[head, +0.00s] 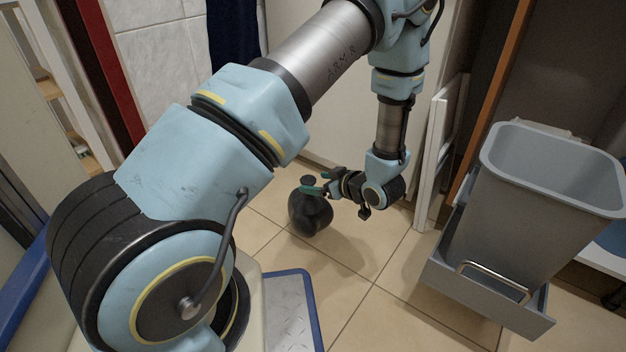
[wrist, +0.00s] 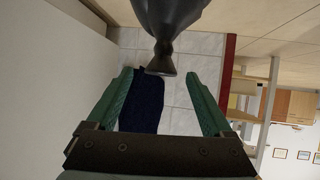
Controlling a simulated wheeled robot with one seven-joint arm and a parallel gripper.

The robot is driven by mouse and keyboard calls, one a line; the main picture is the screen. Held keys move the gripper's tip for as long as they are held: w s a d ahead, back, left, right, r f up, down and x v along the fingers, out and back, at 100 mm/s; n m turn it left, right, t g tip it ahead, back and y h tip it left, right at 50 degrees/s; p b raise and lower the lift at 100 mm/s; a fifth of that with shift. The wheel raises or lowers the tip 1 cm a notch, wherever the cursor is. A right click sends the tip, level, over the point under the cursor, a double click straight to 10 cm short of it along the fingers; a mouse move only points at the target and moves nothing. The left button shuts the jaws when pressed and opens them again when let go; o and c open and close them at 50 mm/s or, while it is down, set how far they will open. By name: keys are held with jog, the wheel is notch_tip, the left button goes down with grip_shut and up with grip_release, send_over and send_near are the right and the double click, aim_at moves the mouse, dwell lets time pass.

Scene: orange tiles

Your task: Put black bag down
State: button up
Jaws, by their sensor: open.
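The black bag (head: 311,213) sits upright on the tiled floor by the pale wall, with its tied neck at the top. My gripper (head: 308,190) is at the height of the neck, reaching in from the right. In the wrist view the bag (wrist: 165,17) hangs into the picture from the top edge, its neck narrowing down to a flared end. The green fingers of my gripper (wrist: 159,76) are spread wide on either side of that end, with clear gaps to it. The gripper is open and holds nothing.
A grey bin (head: 520,220) stands in a pulled-out grey drawer with a metal handle (head: 493,281) at the right. A white panel (head: 437,160) leans left of it. A dark blue cloth (head: 232,45) hangs at the back. The tiles in front of the bag are clear.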

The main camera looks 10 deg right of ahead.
jog(key=p+v, duration=0.3)
jog(key=v, duration=0.7)
jog(key=w+a+r+m+g+h, duration=0.2)
jog(key=w+r+m+g+h, duration=0.1)
jog(key=w+r+h, duration=0.55)
jog(key=s+a+r+m+g, duration=0.1)
jog(key=s+a+r+g, duration=0.1)
jog(key=a, duration=0.5)
jog(key=s+a+r+m+g+y, duration=0.1)
jog(key=s+a+r+m+g, duration=0.1)
jog(key=s+a+r, duration=0.2)
jog(key=s+a+r+m+g+y, duration=0.1)
jog(key=s+a+r, duration=0.3)
jog(key=a, duration=0.6)
jog(key=s+m, duration=0.1)
jog(key=s, duration=0.1)
jog(key=shift+s+a+g, duration=0.25)
jog(key=shift+g, duration=0.15)
